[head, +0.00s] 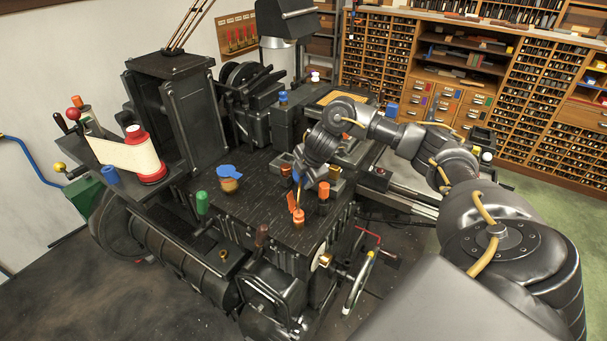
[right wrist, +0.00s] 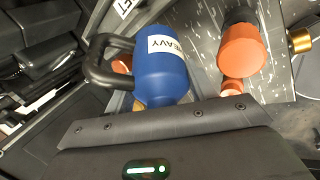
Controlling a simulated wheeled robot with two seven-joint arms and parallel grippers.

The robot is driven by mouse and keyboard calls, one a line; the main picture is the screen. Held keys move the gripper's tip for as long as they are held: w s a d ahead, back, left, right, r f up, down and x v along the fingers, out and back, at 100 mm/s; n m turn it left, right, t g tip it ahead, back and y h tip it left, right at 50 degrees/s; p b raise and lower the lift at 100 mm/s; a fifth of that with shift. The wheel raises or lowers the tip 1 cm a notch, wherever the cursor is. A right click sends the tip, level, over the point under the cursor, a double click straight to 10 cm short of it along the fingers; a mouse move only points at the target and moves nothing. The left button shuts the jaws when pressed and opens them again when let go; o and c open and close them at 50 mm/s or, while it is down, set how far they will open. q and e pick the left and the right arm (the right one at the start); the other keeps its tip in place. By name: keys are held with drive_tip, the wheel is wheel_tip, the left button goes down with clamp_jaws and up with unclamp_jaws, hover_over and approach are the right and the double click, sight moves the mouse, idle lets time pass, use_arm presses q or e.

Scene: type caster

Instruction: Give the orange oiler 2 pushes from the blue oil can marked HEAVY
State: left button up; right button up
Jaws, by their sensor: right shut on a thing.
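The blue oil can marked HEAVY (right wrist: 163,65) is large and close in the right wrist view, with a black loop handle on its left. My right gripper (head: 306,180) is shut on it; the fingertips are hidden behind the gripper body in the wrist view. In the head view a thin brass spout runs down from the gripper towards the orange oiler (head: 298,217), which sits near the front edge of the black machine top, its orange lid tilted up. I cannot tell whether the spout tip touches the oiler. My left gripper is not in view.
An orange-capped post (head: 323,191) stands just right of the oiler. A brass cup with a raised blue lid (head: 230,172) is to the left, and a green knob (head: 202,202) is at the front left. Wooden drawer racks are behind.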

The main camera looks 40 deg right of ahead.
drive_tip(key=shift+f+b, duration=0.3)
drive_tip(key=shift+f, duration=0.25)
drive_tip(key=shift+r, duration=0.15)
drive_tip(key=shift+r+p, duration=1)
drive_tip(key=shift+p, duration=0.3)
drive_tip(key=shift+f, duration=0.35)
drive_tip(key=shift+f+b, duration=0.55)
drive_tip(key=shift+f, duration=0.25)
drive_tip(key=shift+r, duration=0.2)
drive_tip(key=shift+r+p, duration=0.95)
drive_tip(key=shift+p, duration=0.3)
drive_tip(key=shift+r, duration=0.1)
